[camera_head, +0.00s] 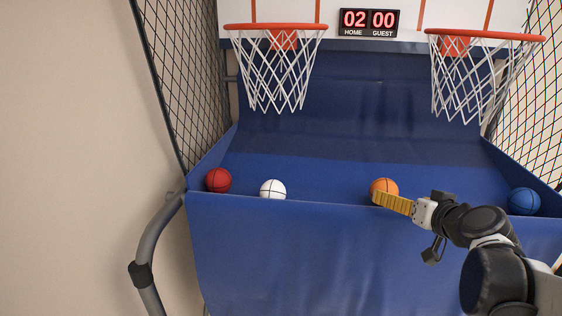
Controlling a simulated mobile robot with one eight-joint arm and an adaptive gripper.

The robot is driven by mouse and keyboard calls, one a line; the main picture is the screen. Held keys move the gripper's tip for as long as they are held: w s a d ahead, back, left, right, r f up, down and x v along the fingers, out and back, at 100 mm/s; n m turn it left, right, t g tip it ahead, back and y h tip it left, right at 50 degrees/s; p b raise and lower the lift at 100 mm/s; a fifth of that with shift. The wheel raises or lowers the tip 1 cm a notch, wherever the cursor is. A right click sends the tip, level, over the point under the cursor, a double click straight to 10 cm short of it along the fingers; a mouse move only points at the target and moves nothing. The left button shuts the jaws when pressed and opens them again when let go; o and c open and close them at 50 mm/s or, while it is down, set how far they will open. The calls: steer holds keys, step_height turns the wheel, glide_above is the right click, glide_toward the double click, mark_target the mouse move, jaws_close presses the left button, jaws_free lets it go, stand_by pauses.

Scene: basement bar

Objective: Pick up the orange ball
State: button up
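The orange ball (384,186) rests in the blue fabric trough of the basketball arcade game, just behind the front edge and right of centre. My gripper (380,199) reaches in from the right, with its yellow finger pad at the front lower side of the ball. The pad overlaps the ball's lower edge in this view; I cannot tell whether they touch. Only one finger shows clearly, so the opening between the fingers is hidden.
A red ball (218,180) and a white ball (272,189) lie to the left along the front edge. A blue ball (523,201) lies at the far right. The blue front panel (290,255) rises below the balls. Hoops (275,27) with nets hang above.

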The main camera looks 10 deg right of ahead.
mark_target(384, 190)
steer(key=x, duration=0.5)
steer(key=shift+w+d, duration=0.1)
steer(key=shift+w, duration=0.15)
steer(key=shift+p+x, duration=0.35)
steer(key=shift+x, duration=2.25)
steer(key=shift+d+r, duration=0.15)
steer(key=shift+r, duration=0.05)
steer(key=c, duration=1.2)
